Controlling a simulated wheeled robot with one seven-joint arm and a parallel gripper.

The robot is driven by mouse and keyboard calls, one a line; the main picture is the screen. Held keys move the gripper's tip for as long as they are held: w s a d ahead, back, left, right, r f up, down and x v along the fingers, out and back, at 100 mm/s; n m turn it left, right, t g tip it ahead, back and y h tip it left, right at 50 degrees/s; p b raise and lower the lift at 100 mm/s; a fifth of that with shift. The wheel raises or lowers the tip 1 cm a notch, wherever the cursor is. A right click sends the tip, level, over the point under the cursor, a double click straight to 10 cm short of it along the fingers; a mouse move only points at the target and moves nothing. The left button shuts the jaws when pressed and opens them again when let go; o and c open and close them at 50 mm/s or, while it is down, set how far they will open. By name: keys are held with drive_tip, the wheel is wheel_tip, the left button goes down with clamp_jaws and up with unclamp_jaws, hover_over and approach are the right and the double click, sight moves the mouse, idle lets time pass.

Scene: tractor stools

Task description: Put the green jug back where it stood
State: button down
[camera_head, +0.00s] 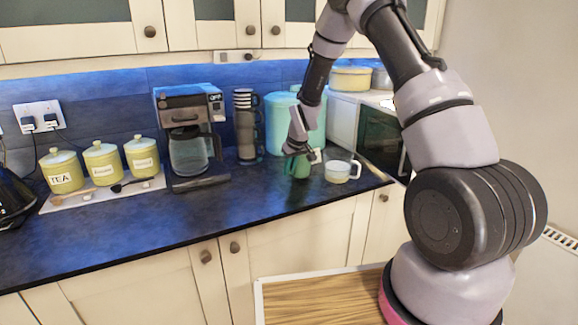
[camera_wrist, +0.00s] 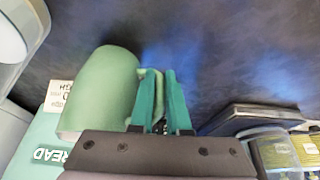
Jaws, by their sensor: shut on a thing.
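The green jug (camera_head: 299,167) is at the right part of the dark counter, just left of a white mug (camera_head: 342,171). My gripper (camera_head: 297,152) is over it, reaching down from above. In the wrist view the jug (camera_wrist: 103,90) fills the left of centre, with its handle toward my fingers. The two teal fingers (camera_wrist: 161,103) are shut on the handle, one on each side of it. The jug looks about upright in the head view. I cannot tell whether its base touches the counter.
A coffee maker (camera_head: 190,135) and a stack of dark cups (camera_head: 246,125) stand to the left. A teal bread bin (camera_head: 281,122) is behind the jug, and a microwave (camera_head: 380,138) is at right. Counter in front of the coffee maker is clear. Three canisters (camera_head: 103,163) stand far left.

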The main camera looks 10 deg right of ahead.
drive_tip(key=shift+f, duration=0.65)
idle(0.4)
drive_tip(key=c, duration=0.8)
unclamp_jaws()
drive_tip(key=shift+r, duration=0.15)
drive_tip(key=shift+v, duration=3.3)
